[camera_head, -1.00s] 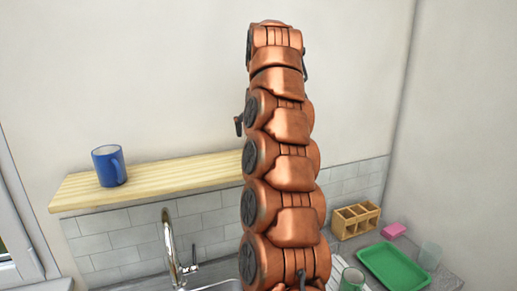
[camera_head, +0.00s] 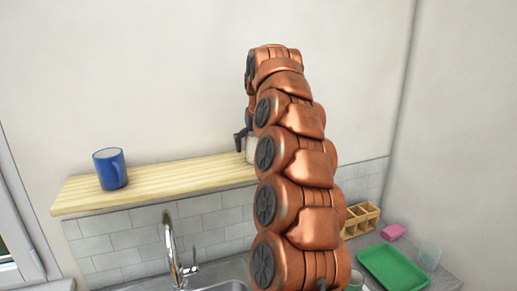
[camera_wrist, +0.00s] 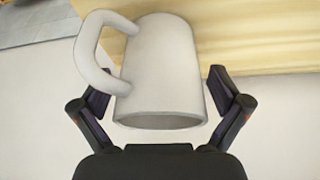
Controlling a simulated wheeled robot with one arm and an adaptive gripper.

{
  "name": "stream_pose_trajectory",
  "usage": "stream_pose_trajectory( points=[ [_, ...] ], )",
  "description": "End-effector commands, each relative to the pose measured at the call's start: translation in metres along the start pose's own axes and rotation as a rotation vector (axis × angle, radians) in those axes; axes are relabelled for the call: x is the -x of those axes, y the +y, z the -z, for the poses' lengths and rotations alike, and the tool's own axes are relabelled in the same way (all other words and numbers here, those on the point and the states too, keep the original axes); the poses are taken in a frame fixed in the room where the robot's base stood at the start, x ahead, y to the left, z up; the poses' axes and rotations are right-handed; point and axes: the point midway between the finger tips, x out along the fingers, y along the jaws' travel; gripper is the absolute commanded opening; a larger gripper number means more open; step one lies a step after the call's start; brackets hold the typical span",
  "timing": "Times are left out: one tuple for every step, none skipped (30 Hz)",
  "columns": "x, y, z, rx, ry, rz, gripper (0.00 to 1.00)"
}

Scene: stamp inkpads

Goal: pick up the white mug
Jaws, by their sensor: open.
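The white mug (camera_wrist: 165,70) fills the middle of the wrist view, with its handle (camera_wrist: 92,52) on the left and its round rim at the lower end. The pale wooden shelf (camera_wrist: 255,35) shows behind it. My gripper (camera_wrist: 158,95) is open, with one finger on each side of the mug's body; the left finger is near the handle's lower end. I cannot tell whether either finger touches. In the head view, my arm hides most of the gripper, and only a sliver of the white mug (camera_head: 252,151) shows at the shelf (camera_head: 150,187).
A blue mug (camera_head: 110,169) stands on the shelf's left part. Below are a faucet (camera_head: 170,245), a wooden caddy (camera_head: 361,219), a pink sponge (camera_head: 392,231), a green tray (camera_head: 388,270) and a clear glass (camera_head: 429,256). The shelf between the blue mug and my arm is clear.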

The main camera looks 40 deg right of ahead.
Motion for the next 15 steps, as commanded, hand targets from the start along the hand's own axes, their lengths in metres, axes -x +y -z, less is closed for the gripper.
stream_pose_trajectory(
  points=[
    [-0.0010, -0.0003, -0.0002, 0.000, -0.001, 0.000, 0.99],
    [-0.0013, -0.0003, -0.0002, 0.000, -0.001, 0.000, 0.99],
    [-0.0016, -0.0003, -0.0001, 0.000, 0.000, 0.000, 0.99],
    [-0.0017, -0.0003, 0.0000, 0.000, 0.000, 0.000, 0.99],
    [-0.0018, -0.0003, 0.0000, 0.000, 0.000, 0.000, 0.99],
    [-0.0018, -0.0003, 0.0001, 0.000, 0.000, 0.000, 0.99],
    [-0.0018, -0.0003, 0.0001, 0.000, 0.000, 0.000, 0.99],
    [-0.0017, -0.0003, 0.0002, 0.000, 0.001, 0.000, 0.99],
    [-0.0016, -0.0002, 0.0002, 0.000, 0.001, 0.000, 0.97],
    [-0.0017, -0.0002, 0.0002, 0.000, 0.001, 0.000, 0.94],
    [-0.0017, -0.0002, 0.0002, 0.000, 0.001, 0.000, 0.91],
    [-0.0017, -0.0002, 0.0002, 0.000, 0.001, 0.000, 0.86],
    [-0.0016, -0.0002, 0.0002, 0.000, 0.001, 0.000, 0.83],
    [-0.0017, -0.0002, 0.0002, 0.000, 0.001, 0.000, 0.80],
    [-0.0016, -0.0002, 0.0003, 0.000, 0.001, 0.000, 0.76]
  ],
)
